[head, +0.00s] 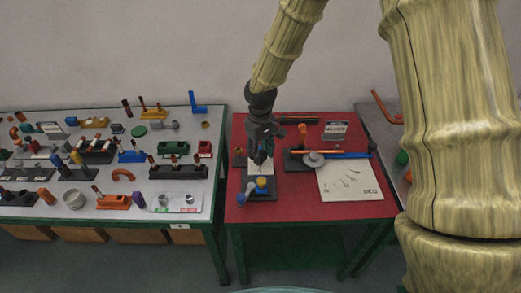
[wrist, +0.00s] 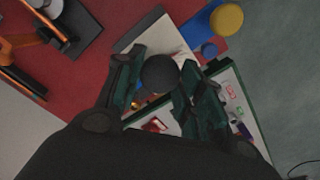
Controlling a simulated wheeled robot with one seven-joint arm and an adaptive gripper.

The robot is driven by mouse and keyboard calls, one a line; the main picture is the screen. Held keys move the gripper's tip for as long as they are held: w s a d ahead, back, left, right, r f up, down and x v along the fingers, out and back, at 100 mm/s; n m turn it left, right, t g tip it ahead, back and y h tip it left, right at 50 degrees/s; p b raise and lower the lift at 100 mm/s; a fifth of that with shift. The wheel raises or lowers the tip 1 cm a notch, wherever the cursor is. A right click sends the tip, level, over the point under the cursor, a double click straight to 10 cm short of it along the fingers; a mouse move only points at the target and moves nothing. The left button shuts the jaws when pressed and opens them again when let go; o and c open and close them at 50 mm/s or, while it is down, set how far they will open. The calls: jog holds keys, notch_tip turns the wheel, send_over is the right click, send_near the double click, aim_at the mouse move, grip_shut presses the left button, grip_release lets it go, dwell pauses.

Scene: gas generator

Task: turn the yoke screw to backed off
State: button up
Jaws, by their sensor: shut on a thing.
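My gripper (head: 260,160) points down over the left part of the red table in the head view. In the wrist view its two green-padded fingers (wrist: 160,82) stand on either side of a dark round knob (wrist: 160,72), which looks like the head of the yoke screw, and are shut on it. The screw's thread and the yoke below are hidden by the knob and fingers. In the head view the gripper covers the knob. A white plate (head: 262,167) lies beneath. Just in front is a dark fixture with a yellow cap (head: 262,184) and blue parts (head: 244,194).
An orange-and-blue bar assembly (head: 330,154) and a white printed sheet (head: 350,182) lie to the right on the red table (head: 300,207). A small sign (head: 336,128) stands behind. The grey table (head: 140,188) at left carries many coloured fittings.

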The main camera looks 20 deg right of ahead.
aim_at(261, 154)
jog(key=shift+w+n, duration=0.1)
jog(key=shift+n, duration=0.7)
jog(key=o, duration=1)
jog(key=shift+r, duration=0.15)
notch_tip(261, 154, up, 12)
jog(key=shift+f, duration=0.1)
